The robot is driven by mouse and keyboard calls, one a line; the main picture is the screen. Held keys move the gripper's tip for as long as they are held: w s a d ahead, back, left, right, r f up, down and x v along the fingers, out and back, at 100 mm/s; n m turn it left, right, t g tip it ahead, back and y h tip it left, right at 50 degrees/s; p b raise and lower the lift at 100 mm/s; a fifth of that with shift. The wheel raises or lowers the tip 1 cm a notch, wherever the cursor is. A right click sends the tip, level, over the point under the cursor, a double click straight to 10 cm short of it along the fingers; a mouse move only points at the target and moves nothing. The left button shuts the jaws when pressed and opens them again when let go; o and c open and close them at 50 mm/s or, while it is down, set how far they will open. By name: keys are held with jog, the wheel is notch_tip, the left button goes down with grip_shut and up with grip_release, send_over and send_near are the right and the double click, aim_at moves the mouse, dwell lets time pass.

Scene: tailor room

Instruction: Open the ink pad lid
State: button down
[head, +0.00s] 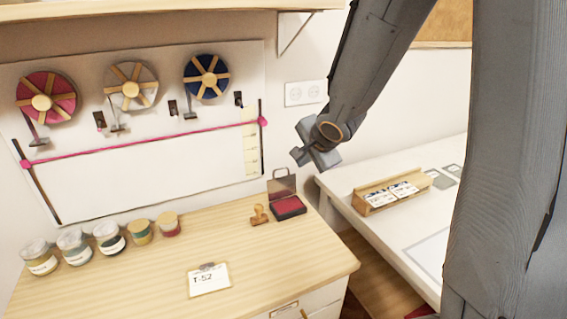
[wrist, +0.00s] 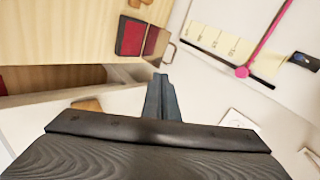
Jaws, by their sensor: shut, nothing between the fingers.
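The ink pad (head: 288,207) is a dark case with a red pad, on the wooden desk near its right rear corner. Its lid (head: 282,184) stands up at the back edge and the red pad surface is exposed. The wrist view also shows the pad (wrist: 130,36) and the lid (wrist: 157,43) at the upper middle. My gripper (head: 303,156) is above and to the right of the lid, apart from it. Its fingers (wrist: 162,95) are shut and empty.
A wooden stamp (head: 259,215) stands just left of the pad. A T-52 card (head: 209,279) lies in front, and several jars (head: 108,238) stand at left. A white table (head: 345,180) with a wooden card holder (head: 375,200) is at right. The desk's middle is clear.

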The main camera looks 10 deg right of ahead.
jog(key=w+r+m, duration=0.1)
jog(key=b, duration=0.4)
send_over(282, 182)
jog(key=s, duration=0.2)
notch_tip(282, 182, down, 9)
jog(key=shift+w+f+m+y, duration=0.1)
jog(key=shift+f+m+y, duration=0.05)
jog(key=shift+m+y, duration=0.2)
jog(key=w+p, duration=0.2)
jog(key=p, duration=0.2)
jog(key=shift+w+a, duration=0.1)
jog(key=shift+w, duration=0.15)
jog(key=shift+w+a+f+p, duration=0.15)
jog(key=shift+w+a+p, duration=0.25)
jog(key=shift+w, duration=0.15)
jog(key=shift+s+d, duration=0.1)
jog(key=shift+d, duration=0.1)
jog(key=shift+s, duration=0.1)
